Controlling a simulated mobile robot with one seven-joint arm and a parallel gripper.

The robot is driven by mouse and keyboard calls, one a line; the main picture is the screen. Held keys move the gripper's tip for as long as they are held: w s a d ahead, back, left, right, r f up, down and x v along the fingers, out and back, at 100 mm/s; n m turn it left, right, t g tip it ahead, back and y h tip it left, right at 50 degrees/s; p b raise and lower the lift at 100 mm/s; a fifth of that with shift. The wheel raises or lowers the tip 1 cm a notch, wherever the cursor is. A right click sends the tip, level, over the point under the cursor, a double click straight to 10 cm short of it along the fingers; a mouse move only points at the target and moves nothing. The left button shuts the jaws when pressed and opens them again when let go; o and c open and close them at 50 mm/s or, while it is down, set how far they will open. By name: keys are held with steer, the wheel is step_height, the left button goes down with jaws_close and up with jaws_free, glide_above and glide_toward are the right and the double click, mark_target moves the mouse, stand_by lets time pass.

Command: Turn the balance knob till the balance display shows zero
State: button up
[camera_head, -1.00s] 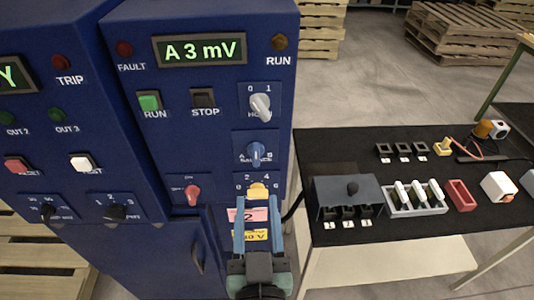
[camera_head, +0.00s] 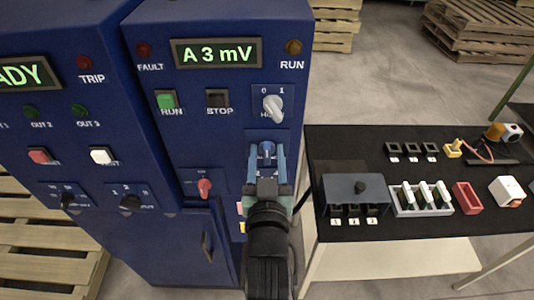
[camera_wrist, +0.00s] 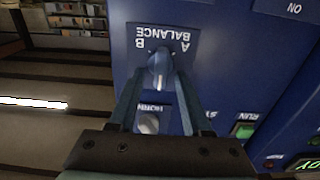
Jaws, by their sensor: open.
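The balance display (camera_head: 217,53) at the top of the blue cabinet reads "A 3 mV" in green. The balance knob (camera_head: 267,150) is a blue pointer knob below the grey-white knob on the same panel. It also shows in the wrist view (camera_wrist: 159,70), on a plate lettered A, B and BALANCE, upside down there. My gripper (camera_head: 266,158) is open in front of the balance knob, with one finger to each side. In the wrist view the fingertips (camera_wrist: 160,80) flank the knob, and I cannot tell whether they touch it.
The grey-white switch (camera_head: 273,106) is just above the balance knob and a red knob (camera_head: 205,187) is to the lower left. Green and black buttons sit above left. A black-topped table (camera_head: 420,225) with several parts stands to the right.

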jaws_close()
steer(key=shift+n, duration=0.4)
steer(key=n, duration=0.4)
steer(key=n+b, duration=0.1)
steer(key=n, duration=0.1)
steer(key=shift+a+f, duration=0.1)
steer(key=shift+a, duration=0.3)
steer(key=n, duration=0.4)
steer(key=shift+a+f+p, duration=0.1)
steer(key=shift+p, duration=0.25)
steer(key=shift+a+f+n+p, duration=0.15)
steer(key=shift+n+p, duration=0.55)
steer(key=shift+n, duration=1.2)
steer(key=shift+f, duration=0.1)
